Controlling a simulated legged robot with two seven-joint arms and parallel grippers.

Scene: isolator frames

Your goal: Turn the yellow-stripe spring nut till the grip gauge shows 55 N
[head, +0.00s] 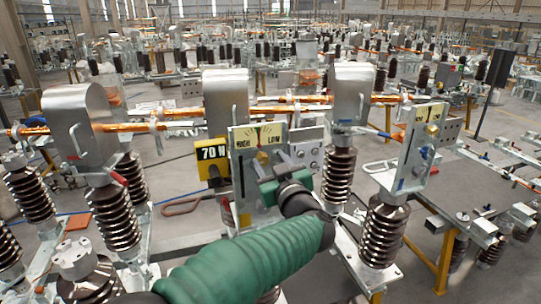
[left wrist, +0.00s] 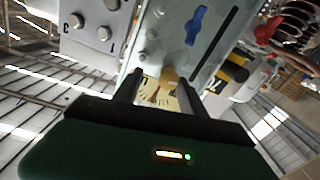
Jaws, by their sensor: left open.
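A yellow box with a black display reading "70 N" (head: 212,152) stands left of a metal plate. The plate carries a cream dial (head: 258,136) marked HIGH and LOW, its needle near the middle. My left gripper (head: 277,184) is in front of this plate, just below the dial, its fingertips partly hidden by the wrist. In the left wrist view the gripper (left wrist: 156,76) is open, and a cream dial (left wrist: 157,94) with a red needle shows between its fingers. A small yellow part (head: 246,220) sits low on the plate; I cannot tell whether it is the yellow-stripe nut. My right gripper is out of view.
Brown ribbed insulators (head: 338,178) and grey metal housings (head: 226,100) surround the plate closely. A copper bar (head: 300,98) runs behind. A second plate with a dial (head: 424,128) stands at right. A grey table (head: 480,190) lies beyond it.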

